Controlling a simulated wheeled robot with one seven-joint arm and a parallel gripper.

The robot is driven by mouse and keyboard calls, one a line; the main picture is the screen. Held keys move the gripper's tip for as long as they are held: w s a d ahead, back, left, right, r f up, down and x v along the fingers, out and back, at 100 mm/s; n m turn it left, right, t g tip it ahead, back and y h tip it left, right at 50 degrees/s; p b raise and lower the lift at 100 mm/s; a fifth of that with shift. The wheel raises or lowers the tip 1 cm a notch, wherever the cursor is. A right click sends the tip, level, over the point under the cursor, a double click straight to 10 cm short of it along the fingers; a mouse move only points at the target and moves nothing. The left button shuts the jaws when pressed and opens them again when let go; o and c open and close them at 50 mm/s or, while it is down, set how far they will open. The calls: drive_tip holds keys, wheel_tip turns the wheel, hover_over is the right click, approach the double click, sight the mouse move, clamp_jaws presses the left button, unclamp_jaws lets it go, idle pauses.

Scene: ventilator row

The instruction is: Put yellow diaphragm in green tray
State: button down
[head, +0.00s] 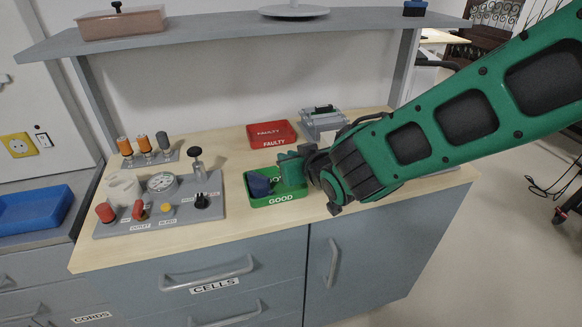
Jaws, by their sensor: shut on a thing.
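The green tray (262,202), labelled GOOD, stands on the bench in the middle of the head view. My gripper (273,180) reaches in from the right, with its tip over the tray, and is shut. A dark blue piece (259,186) shows at its tip, low over or in the tray. I cannot tell whether it touches the tray floor. No yellow diaphragm is clearly seen.
A red tray (270,134) labelled FAULTY stands behind the green tray. A grey board (190,218) with a gauge, knobs and a small yellow knob (166,207) lies to the left. A grey device (322,122) stands back right. A shelf (235,30) spans above.

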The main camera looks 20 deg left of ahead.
drive_tip(key=shift+f, duration=1.45)
drive_tip(key=shift+f, duration=0.65)
drive_tip(key=c, duration=1.8)
unclamp_jaws()
drive_tip(key=shift+o, duration=0.2)
drive_tip(key=shift+r, duration=0.15)
drive_tip(key=shift+r, duration=0.25)
drive_tip(key=v, duration=1.2)
drive_tip(key=shift+r, duration=0.2)
